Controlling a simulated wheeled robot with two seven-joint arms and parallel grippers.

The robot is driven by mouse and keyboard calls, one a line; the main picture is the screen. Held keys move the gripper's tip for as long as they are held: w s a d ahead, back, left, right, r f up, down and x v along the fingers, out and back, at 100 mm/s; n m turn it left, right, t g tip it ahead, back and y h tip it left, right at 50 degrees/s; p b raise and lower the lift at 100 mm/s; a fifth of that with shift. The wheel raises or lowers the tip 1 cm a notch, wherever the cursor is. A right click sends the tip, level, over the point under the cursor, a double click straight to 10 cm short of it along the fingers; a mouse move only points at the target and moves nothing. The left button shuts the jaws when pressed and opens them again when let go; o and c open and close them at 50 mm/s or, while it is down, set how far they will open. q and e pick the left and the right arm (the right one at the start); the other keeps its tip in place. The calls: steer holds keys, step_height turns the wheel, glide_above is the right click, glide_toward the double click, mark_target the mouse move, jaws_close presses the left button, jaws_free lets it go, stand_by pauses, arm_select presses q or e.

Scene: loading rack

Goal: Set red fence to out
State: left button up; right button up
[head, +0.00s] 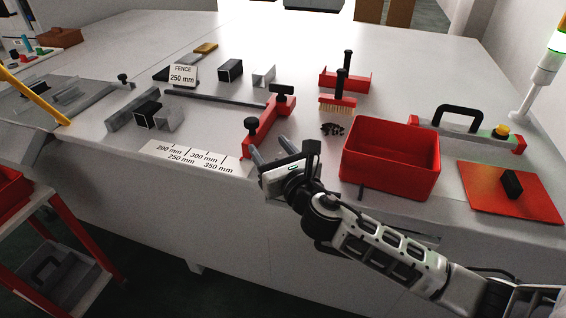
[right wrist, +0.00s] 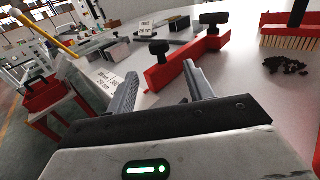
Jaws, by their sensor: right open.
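The red fence (head: 265,126) is a long red bar lying on the bench, with a black knob (head: 251,124) at its near end and another black knob (head: 283,90) at its far end. Its near end is at the right end of the white scale strip (head: 196,157), past the 350 mm mark. A sign (head: 183,76) reads "FENCE 250 mm". My right gripper (head: 270,151) is open and empty at the bench's front edge, just in front of the fence. In the right wrist view the fence (right wrist: 182,64) lies beyond the open fingers (right wrist: 160,72). My left gripper is not in view.
A red bin (head: 390,158) stands to the right of the gripper. Grey and black tube pieces (head: 148,113) lie left of the fence.

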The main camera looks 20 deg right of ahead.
steer(key=shift+s+d, duration=0.2)
steer(key=shift+s, duration=1.15)
steer(key=shift+s+d, duration=0.2)
steer(key=shift+s, duration=1.15)
